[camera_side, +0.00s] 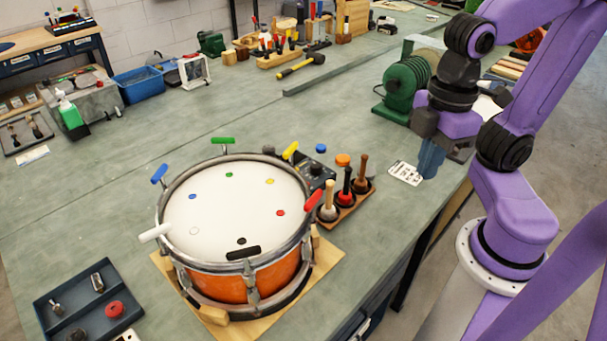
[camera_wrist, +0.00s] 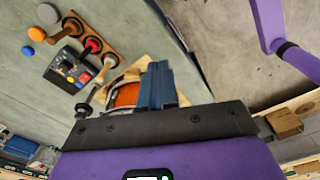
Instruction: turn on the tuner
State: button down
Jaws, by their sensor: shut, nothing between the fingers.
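The tuner looks to be the small dark box (camera_side: 318,174) just behind the right rim of the drum (camera_side: 235,207). In the wrist view the box (camera_wrist: 70,69) lies left of my fingers and shows small coloured buttons. Whether it is on cannot be told. My gripper (camera_side: 431,160) has blue fingers, shut and empty, pointing down over the right edge of the bench. It is well to the right of the box and apart from it. The fingers (camera_wrist: 158,84) also show in the wrist view.
A wooden rack (camera_side: 346,203) of mallets stands between the box and my gripper. A blue disc (camera_side: 321,148) and an orange disc (camera_side: 343,159) lie behind the box. A white card (camera_side: 405,173) and a green machine (camera_side: 407,88) are near my gripper. Coloured keys ring the drum.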

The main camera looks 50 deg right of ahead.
jog(key=w+a+r+n+g, duration=0.1)
jog(key=w+a+n, duration=0.2)
jog(key=w, duration=1.8)
jog(key=w+d+f+n, duration=0.15)
jog(key=w+d, duration=0.35)
jog(key=w, duration=0.5)
notch_tip(320, 180, down, 7)
jog(key=shift+r+n+g, duration=0.15)
jog(key=shift+n+g, duration=0.15)
jog(key=shift+n, duration=0.15)
jog(key=f, duration=0.4)
jog(key=s+f, duration=0.1)
jog(key=f, duration=0.8)
jog(key=shift+s+f, duration=0.4)
